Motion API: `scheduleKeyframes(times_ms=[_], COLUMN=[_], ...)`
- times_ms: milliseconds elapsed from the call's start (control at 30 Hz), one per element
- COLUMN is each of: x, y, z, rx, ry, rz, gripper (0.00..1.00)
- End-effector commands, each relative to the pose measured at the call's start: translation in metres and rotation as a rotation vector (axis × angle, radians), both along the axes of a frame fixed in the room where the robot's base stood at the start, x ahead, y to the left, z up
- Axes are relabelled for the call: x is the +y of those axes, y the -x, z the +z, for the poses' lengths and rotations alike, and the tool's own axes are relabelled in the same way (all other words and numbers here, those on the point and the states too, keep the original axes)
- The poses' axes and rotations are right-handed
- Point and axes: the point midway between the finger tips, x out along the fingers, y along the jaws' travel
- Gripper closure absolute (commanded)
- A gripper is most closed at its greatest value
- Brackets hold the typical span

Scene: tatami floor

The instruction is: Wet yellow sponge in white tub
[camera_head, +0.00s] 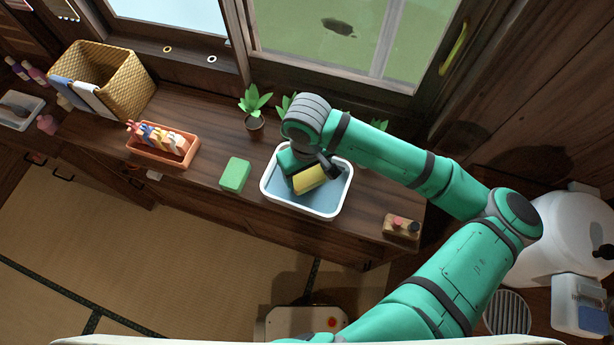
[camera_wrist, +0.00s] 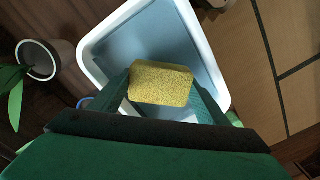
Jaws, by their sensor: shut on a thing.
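The yellow sponge (camera_head: 311,179) is held between the fingers of my gripper (camera_head: 304,178). In the wrist view the sponge (camera_wrist: 160,84) sits between the two green fingers of my gripper (camera_wrist: 160,90). The white tub (camera_head: 333,209) stands on the wooden counter with blue-grey water inside, and it also shows in the wrist view (camera_wrist: 92,45). The sponge is over the tub, within its rim as seen from above. I cannot tell whether its underside touches the water. My wrist hides the tub's back left part.
A green sponge (camera_head: 235,175) lies on the counter left of the tub. Potted plants (camera_head: 255,118) stand behind. An orange tray (camera_head: 160,156) with several small items and a woven basket (camera_head: 120,78) are farther left. A small wooden block (camera_head: 401,228) lies to the right.

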Motion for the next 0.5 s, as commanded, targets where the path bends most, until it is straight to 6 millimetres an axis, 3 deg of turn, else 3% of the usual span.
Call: scheduleKeyframes(times_ms=[500], x=[0.0], y=[0.0], z=[0.035], rx=[-0.001], ry=[0.0], rz=[0.001], gripper=[0.49])
